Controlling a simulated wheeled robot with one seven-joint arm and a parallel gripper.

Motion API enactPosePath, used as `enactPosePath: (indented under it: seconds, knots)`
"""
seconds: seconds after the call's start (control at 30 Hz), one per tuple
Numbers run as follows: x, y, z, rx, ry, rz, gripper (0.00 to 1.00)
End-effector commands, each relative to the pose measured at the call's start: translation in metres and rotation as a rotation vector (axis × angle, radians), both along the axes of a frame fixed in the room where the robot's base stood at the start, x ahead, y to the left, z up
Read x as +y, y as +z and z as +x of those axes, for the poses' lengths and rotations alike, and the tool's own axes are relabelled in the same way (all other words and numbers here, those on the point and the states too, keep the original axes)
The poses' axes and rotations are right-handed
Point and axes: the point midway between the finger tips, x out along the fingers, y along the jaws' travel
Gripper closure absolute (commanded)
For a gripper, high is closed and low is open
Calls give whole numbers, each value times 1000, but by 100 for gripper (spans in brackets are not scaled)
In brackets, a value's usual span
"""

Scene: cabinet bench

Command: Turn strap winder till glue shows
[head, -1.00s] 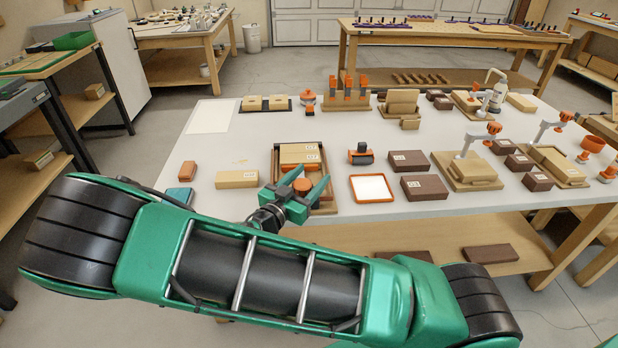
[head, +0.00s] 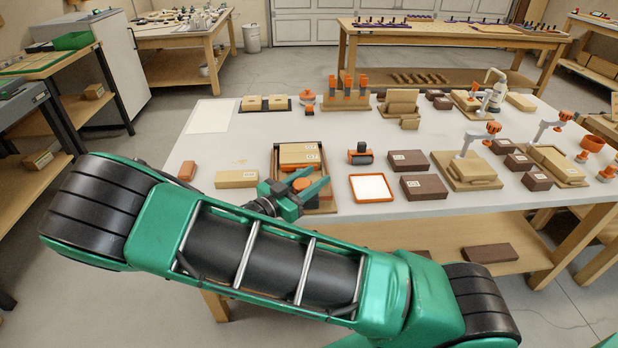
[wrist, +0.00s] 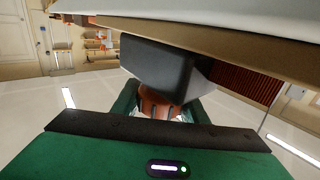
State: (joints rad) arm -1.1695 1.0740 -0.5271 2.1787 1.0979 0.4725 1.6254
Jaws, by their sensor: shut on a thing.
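The strap winder's orange knob (head: 301,184) is at the front of a wooden clamping frame (head: 332,205) near the table's front edge. My gripper (head: 316,180) is shut on this knob, its green fingers on either side. In the wrist view the orange knob (wrist: 157,106) shows between the fingers, partly hidden by a dark grey block (wrist: 165,72). Light wooden pieces (head: 299,154) lie inside the frame behind the knob. I cannot make out any glue at their joint.
A light wooden block (head: 236,179) lies left of the frame, and an orange-rimmed tray (head: 371,188) lies right of it. A black-and-orange roller (head: 360,154) and dark brown blocks (head: 423,187) stand further right. White tabletop is bare behind the frame.

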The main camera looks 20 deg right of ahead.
Motion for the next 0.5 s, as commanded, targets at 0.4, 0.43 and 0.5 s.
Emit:
enactPosePath:
  seconds: [0.4,0.43,0.5]
  knots:
    - [-1,1,-7,-4,-257,3,83]
    - [-1,1,-7,-4,-261,3,83]
    - [-1,1,-7,-3,-264,4,83]
